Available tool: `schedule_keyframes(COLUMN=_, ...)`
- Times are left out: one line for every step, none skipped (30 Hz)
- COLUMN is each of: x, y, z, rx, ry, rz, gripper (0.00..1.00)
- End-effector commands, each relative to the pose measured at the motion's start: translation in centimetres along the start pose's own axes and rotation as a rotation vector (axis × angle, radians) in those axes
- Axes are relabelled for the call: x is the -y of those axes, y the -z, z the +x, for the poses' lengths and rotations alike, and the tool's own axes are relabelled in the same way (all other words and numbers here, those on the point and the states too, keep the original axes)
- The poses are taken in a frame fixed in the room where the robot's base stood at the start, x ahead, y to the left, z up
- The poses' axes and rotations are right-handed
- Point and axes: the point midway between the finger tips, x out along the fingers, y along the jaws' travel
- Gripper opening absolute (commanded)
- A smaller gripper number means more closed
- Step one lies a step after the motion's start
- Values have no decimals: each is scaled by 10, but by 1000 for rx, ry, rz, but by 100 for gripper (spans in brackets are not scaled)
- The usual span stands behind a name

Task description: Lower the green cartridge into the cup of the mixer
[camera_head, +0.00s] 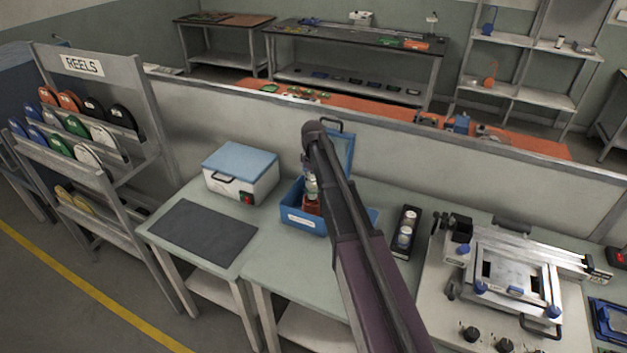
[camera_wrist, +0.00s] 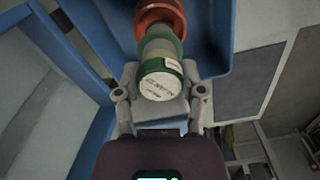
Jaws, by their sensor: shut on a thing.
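The mixer (camera_head: 298,222) is an open blue box on the bench, its lid (camera_head: 342,150) raised behind it; its blue wall (camera_wrist: 215,55) also shows in the wrist view. An orange-red cup (camera_head: 311,206) is inside it, seen at the top of the wrist view (camera_wrist: 160,12). The green cartridge (camera_wrist: 158,82), with a green rim and white labelled end, is between the fingers of my gripper (camera_wrist: 160,95), which is shut on it. Its far end lines up with the cup; I cannot tell whether it is inside. My arm partly hides the mixer in the head view.
A white box with a blue lid (camera_head: 240,174) stands left of the mixer, with a dark mat (camera_head: 203,232) in front. A black holder (camera_head: 397,247) with white-topped cartridges stands to the right, beside a larger machine (camera_head: 510,275). A low partition (camera_head: 235,120) runs behind the bench.

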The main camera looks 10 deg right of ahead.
Motion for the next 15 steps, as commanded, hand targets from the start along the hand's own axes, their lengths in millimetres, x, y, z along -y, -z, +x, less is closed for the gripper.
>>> schedule_keyframes(x=0, y=0, z=0, rx=0, ry=0, rz=0, gripper=0)
schedule_keyframes(x=0, y=0, z=0, rx=0, ry=0, rz=0, gripper=0)
schedule_keyframes(x=0, y=0, z=0, rx=0, ry=0, rz=0, gripper=0)
schedule_keyframes(x=0, y=0, z=0, rx=0, ry=0, rz=0, gripper=0)
schedule_keyframes(x=0, y=0, z=0, rx=0, ry=0, rz=0, gripper=0)
schedule_keyframes(x=0, y=0, z=0, rx=0, ry=0, rz=0, gripper=0)
schedule_keyframes(x=0, y=0, z=0, rx=0, ry=0, rz=1, gripper=0)
schedule_keyframes(x=0, y=0, z=0, rx=0, ry=0, rz=1, gripper=0)
schedule_keyframes(x=0, y=0, z=1, rx=0, ry=0, rz=1, gripper=0)
schedule_keyframes(x=0, y=0, z=1, rx=0, ry=0, rz=1, gripper=0)
schedule_keyframes(x=0, y=0, z=2, rx=0, ry=0, rz=1, gripper=0)
schedule_keyframes(x=0, y=0, z=2, rx=0, ry=0, rz=1, gripper=0)
schedule_keyframes(x=0, y=0, z=3, rx=0, ry=0, rz=1, gripper=0)
schedule_keyframes(x=0, y=0, z=3, rx=0, ry=0, rz=1, gripper=0)
schedule_keyframes(x=-1, y=0, z=4, rx=0, ry=0, rz=1, gripper=0)
